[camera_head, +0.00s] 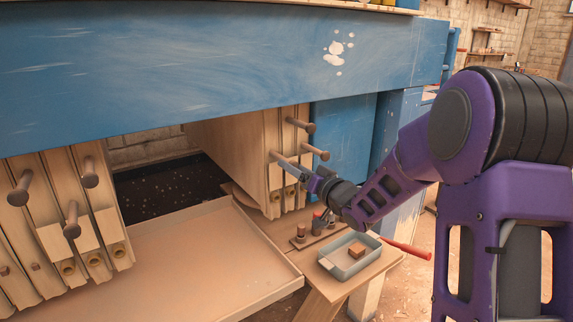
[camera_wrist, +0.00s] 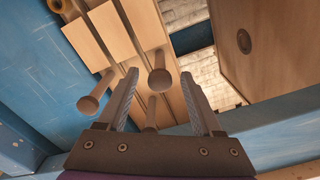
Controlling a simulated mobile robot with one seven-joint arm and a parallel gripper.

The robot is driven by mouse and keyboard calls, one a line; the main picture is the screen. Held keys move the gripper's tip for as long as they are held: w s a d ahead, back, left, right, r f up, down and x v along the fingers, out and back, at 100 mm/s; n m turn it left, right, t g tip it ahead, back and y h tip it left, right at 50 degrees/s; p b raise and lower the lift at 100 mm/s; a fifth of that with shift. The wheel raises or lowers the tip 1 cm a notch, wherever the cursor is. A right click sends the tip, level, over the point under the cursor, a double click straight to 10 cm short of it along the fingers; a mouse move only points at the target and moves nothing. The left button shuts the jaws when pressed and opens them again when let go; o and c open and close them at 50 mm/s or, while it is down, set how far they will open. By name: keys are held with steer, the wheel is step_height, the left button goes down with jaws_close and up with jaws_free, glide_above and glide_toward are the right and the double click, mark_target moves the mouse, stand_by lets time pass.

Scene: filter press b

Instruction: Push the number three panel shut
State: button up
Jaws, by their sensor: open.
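Upright wooden panels hang under the blue beam in two groups: a left group (camera_head: 62,240) and a right group (camera_head: 250,150), with a wide gap between them. Each group has round wooden pegs on its front edges. I cannot read a number on any panel, so I cannot tell which is number three. My gripper (camera_head: 292,168) is open at the front of the right group, beside its pegs. In the wrist view, a peg (camera_wrist: 159,80) shows between my two fingers (camera_wrist: 160,76); contact cannot be made out. Another peg (camera_wrist: 90,102) stands left of the fingers.
A wooden tray (camera_head: 200,262) lies below the gap, with a dark speckled bed behind it. A small table at right holds a grey-blue bin (camera_head: 348,268) with a block inside, and small bottles. A red rod (camera_head: 406,248) sticks out there. A blue post stands right of the panels.

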steer(key=shift+x, duration=2.1)
jaws_close()
